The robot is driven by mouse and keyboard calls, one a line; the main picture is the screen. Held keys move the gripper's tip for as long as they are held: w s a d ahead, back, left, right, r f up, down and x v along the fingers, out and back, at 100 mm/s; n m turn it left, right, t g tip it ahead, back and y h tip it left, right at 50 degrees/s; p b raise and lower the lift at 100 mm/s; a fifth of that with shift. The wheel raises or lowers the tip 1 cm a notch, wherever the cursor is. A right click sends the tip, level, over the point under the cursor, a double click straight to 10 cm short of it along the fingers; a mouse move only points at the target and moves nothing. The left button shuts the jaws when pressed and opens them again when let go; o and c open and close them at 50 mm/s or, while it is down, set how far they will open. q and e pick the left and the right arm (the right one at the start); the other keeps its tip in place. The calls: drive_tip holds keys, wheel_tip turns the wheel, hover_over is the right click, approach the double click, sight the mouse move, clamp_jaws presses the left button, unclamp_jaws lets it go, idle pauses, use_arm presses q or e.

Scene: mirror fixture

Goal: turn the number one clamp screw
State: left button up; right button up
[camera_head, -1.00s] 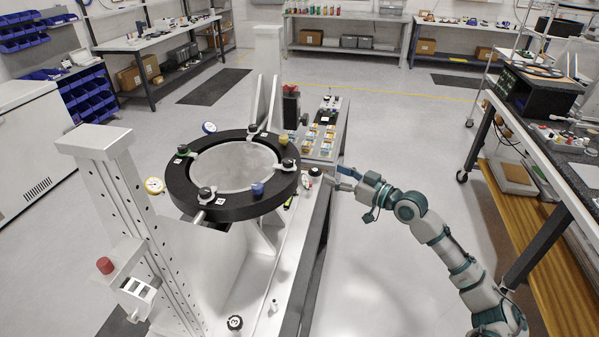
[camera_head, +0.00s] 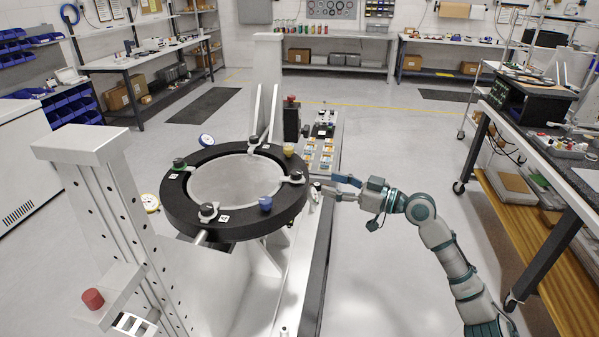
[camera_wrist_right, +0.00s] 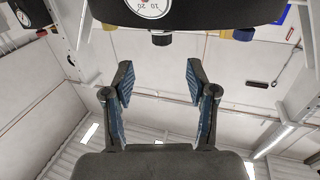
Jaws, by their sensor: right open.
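The mirror fixture is a black ring (camera_head: 185,214) around a round grey mirror (camera_head: 235,181). Clamps with black knobs sit on the ring, at the right (camera_head: 296,177), front (camera_head: 208,210) and back (camera_head: 253,141). White number tags are too small to read, so I cannot tell which clamp is number one. My right gripper (camera_head: 327,186) is open and empty, just right of the ring. In the right wrist view the gripper (camera_wrist_right: 158,85) has its fingers apart below the ring's underside (camera_wrist_right: 200,14). My left gripper is out of view.
A white perforated column (camera_head: 100,190) with a red knob (camera_head: 93,298) stands left of the ring. Dial gauges (camera_head: 151,203) hang by the ring. Small parts (camera_head: 318,150) lie on the fixture base behind my gripper. A bench (camera_head: 560,175) is at the right; floor (camera_head: 385,280) between is clear.

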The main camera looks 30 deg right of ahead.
sight(296, 171)
drive_tip(key=p+x, duration=0.1)
drive_tip(key=x, duration=0.9)
drive_tip(key=shift+a+r, duration=0.1)
drive_tip(key=shift+a, duration=0.05)
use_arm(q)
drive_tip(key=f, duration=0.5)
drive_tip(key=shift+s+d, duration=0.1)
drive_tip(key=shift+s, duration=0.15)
use_arm(e)
drive_tip(key=shift+w, duration=0.3)
drive_tip(key=shift+a, duration=0.15)
drive_tip(key=shift+c, duration=0.3)
drive_tip(key=shift+a, duration=0.1)
clamp_jaws()
use_arm(q)
drive_tip(key=shift+p, duration=0.35)
